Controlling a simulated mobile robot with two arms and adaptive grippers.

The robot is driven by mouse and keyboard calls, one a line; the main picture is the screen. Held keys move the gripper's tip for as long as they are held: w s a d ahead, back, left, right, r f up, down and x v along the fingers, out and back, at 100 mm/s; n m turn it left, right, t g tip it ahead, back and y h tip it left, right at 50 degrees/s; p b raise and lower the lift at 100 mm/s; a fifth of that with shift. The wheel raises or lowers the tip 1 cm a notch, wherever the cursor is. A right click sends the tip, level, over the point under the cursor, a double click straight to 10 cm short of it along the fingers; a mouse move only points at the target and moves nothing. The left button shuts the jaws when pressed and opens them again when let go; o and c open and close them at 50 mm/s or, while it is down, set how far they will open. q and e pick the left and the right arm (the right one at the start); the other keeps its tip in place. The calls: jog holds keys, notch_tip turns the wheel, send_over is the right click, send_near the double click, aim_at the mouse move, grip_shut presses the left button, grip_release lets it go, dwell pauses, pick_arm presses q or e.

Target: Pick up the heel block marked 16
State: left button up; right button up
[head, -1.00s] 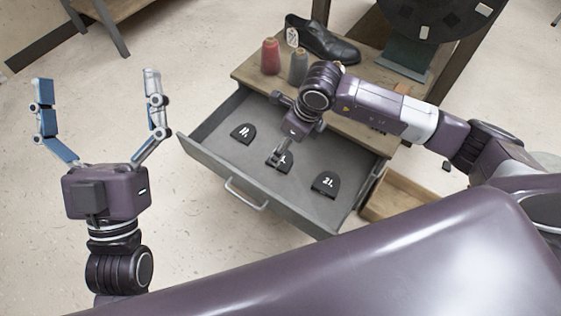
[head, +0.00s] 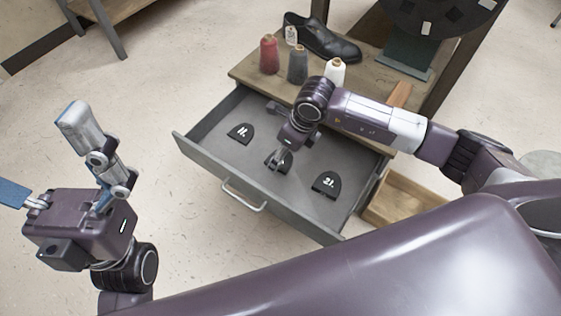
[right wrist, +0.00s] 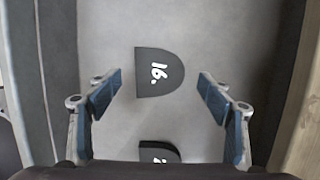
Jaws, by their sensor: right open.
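The heel block marked 16 (right wrist: 158,72) is dark, flat and rounded on one side, and lies on the grey drawer floor. In the right wrist view it appears between my open right fingers (right wrist: 162,80), with no visible contact. In the head view my right gripper (head: 277,162) is over the middle heel block (head: 270,157) and partly hides it and its number. Dark blocks lie to the left (head: 240,133) and right (head: 326,184). A partly hidden block (right wrist: 157,149) shows near the palm. My left gripper (head: 40,152) is open and empty, left of the drawer.
The grey drawer (head: 190,150) stands open; its walls surround the blocks. On the wooden top (head: 250,72) are a red spool (head: 268,56), a grey spool (head: 297,65), a white spool (head: 336,70) and a black shoe (head: 325,42). A wooden tray (head: 425,217) is right of the drawer.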

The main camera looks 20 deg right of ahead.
jog(key=shift+b+x, duration=0.3)
jog(key=shift+x, duration=0.85)
jog(key=c, duration=1.3)
jog(key=shift+r, duration=0.2)
